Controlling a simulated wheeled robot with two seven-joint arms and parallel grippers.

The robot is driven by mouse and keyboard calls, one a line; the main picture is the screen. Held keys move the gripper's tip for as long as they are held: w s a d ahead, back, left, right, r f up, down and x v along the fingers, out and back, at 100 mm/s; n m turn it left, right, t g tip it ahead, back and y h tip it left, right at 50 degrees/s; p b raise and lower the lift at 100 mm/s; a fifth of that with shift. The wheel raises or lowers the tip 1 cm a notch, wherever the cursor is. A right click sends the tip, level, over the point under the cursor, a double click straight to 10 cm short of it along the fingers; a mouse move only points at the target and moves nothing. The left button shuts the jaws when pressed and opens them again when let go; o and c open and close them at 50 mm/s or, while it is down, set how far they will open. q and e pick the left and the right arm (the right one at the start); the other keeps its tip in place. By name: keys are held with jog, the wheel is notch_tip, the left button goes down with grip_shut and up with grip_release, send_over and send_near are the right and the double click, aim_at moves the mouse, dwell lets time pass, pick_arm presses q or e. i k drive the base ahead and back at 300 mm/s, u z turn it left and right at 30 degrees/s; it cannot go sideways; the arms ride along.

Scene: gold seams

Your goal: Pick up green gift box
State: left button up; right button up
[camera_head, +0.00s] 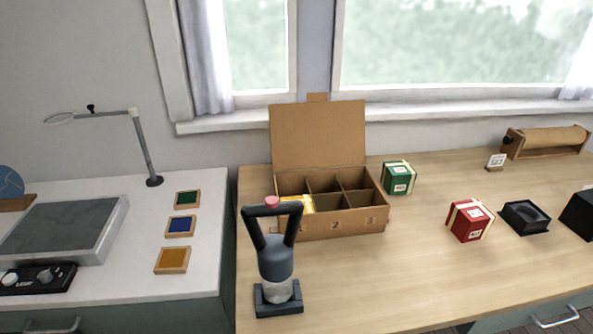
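The green gift box (399,178) stands on the wooden table, just right of the open cardboard box. It has pale ribbon bands and a white label on its front. Nothing touches it that I can see. Neither of my grippers can be made out in the head view.
The cardboard box (358,226) has its lid up and several compartments; a yellow item (305,204) is in its left part. A dark handled tool (276,262) stands in front. A red gift box (468,221) and a black open box (525,218) are at right. The table's front middle is clear.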

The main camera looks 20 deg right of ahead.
aim_at(398, 177)
jog(key=u, duration=1.65)
jog(key=k, duration=1.5)
jog(key=z, duration=1.65)
